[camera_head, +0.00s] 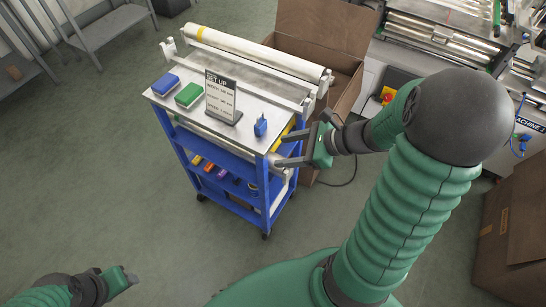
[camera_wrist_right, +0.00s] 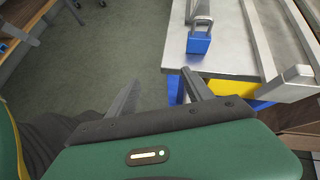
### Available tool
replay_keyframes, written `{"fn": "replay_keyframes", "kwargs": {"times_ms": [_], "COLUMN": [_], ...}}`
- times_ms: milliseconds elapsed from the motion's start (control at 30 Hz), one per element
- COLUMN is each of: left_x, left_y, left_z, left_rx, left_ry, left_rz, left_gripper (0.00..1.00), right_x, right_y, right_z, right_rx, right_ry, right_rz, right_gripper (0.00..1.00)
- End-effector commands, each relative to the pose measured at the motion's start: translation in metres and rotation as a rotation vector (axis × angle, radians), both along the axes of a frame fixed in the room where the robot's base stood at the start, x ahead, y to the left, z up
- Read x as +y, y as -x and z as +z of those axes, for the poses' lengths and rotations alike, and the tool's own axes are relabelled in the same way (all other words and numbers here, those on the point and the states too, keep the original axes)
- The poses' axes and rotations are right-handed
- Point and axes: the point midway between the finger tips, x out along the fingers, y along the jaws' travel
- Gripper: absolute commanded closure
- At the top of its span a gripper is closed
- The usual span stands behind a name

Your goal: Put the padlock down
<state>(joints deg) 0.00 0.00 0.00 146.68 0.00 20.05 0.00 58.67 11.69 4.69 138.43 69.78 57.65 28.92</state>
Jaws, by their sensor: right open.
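The blue padlock (camera_head: 260,127) stands upright on the cart's grey top (camera_head: 235,137), near the front right corner. In the right wrist view the padlock (camera_wrist_right: 199,43) shows its blue body and grey shackle, resting on the metal top near its edge. My right gripper (camera_head: 280,150) is open and empty, beside the cart's right end, a short way from the padlock. In the right wrist view its two fingers (camera_wrist_right: 161,76) are spread apart, with the padlock beyond them and clear of them. My left gripper (camera_head: 132,279) is low at the left, away from the cart; its fingers are unclear.
A blue box (camera_head: 165,85), a green box (camera_head: 189,95) and a standing sign (camera_head: 221,97) share the cart top. A long white roller (camera_head: 260,54) lies along its back. An open cardboard box (camera_head: 325,28) stands behind. Open floor lies in front.

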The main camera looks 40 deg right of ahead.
Motion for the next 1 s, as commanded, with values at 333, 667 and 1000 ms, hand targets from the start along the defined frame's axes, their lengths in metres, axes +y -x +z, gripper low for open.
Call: {"fn": "replay_keyframes", "kwargs": {"times_ms": [333,667,1000], "left_x": [0.0,0.0,0.0], "left_y": [0.0,0.0,0.0], "left_z": [0.0,0.0,0.067], "left_rx": [0.0,0.0,0.0], "left_ry": [0.0,0.0,0.0], "left_rz": [0.0,0.0,0.0], "left_gripper": [0.47,0.47,0.47], "right_x": [0.099,0.118,0.118], "right_y": [0.055,0.034,0.034], "right_z": [-0.073,-0.066,0.001], "right_rx": [-0.166,-0.393,-0.389], "right_ry": [1.127,1.407,1.404], "right_rz": [1.685,2.062,2.057], "right_gripper": [0.41,0.41,0.41]}}
